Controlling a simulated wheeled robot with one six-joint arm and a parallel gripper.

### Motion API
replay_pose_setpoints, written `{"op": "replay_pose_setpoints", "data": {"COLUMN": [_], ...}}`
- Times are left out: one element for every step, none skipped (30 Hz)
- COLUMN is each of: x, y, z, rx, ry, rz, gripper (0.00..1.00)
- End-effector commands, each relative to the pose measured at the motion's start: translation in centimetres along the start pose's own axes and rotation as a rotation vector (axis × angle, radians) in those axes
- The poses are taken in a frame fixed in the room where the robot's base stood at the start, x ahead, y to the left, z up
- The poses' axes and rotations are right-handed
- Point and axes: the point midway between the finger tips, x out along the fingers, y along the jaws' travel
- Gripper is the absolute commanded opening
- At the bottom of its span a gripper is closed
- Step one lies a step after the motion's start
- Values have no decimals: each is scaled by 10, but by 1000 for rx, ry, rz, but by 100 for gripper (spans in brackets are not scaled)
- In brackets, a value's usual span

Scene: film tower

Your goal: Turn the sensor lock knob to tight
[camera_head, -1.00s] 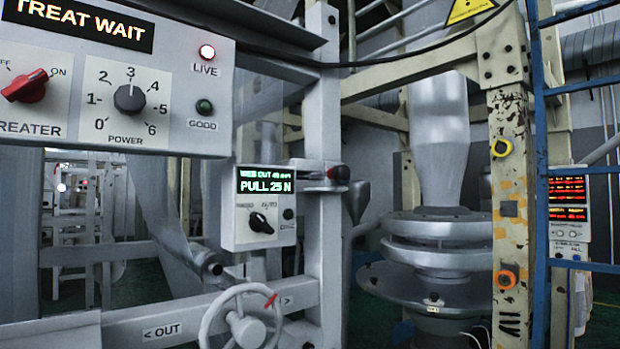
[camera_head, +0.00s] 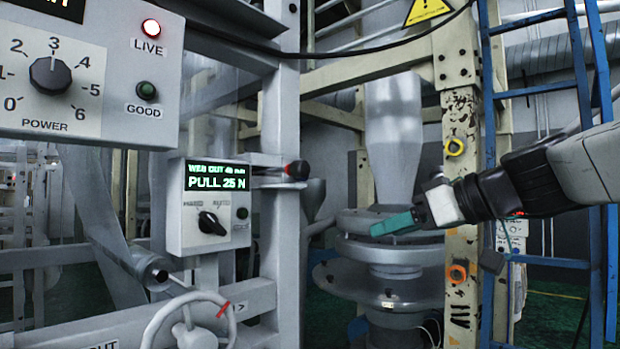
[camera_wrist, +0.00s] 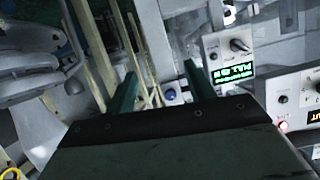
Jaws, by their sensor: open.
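A dark knob with a red end (camera_head: 297,170) sticks out on a short bar at the grey upright post, right of the pull display box. No label on it can be read, so I cannot tell if it is the sensor lock knob or how tight it is. My gripper (camera_head: 394,223), with teal fingers, is in the air to the right of and below this knob, apart from it. In the wrist view my gripper (camera_wrist: 162,82) has its two fingers spread with nothing between them.
The pull box (camera_head: 208,207) has a black selector knob (camera_head: 211,223) and reads PULL 25 N. A treater panel (camera_head: 90,75) hangs at upper left. A handwheel (camera_head: 190,325) stands below. A blue ladder (camera_head: 490,120) and a cream post (camera_head: 461,200) stand at right.

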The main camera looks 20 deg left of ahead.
Motion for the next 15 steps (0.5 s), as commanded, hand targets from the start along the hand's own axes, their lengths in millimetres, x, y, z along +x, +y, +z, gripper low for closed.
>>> {"op": "replay_pose_setpoints", "data": {"x": [24, 34, 46, 53, 60, 67, 71, 74, 79, 81, 83, 87, 90, 94, 99], "y": [3, 5, 6, 8, 9, 9, 10, 11, 11, 11, 12, 12, 12, 12, 11], "z": [-33, -50, -71, -84, -95, -108, -114, -121, -127, -130, -133, -136, -137, -139, -141], "rx": [-58, -92, -128, -152, -172, -194, -206, -217, -227, -235, -238, -240, -242, -243, -243], "ry": [84, 132, 189, 226, 257, 294, 315, 333, 350, 360, 367, 372, 374, 375, 374], "rz": [-19, -24, -24, -22, -19, -15, -10, -7, -4, -2, 1, 3, 3, 3, 2], "gripper": [54, 54, 54, 54, 54, 54, 54, 54, 54, 54, 54, 54, 54, 54, 54]}}
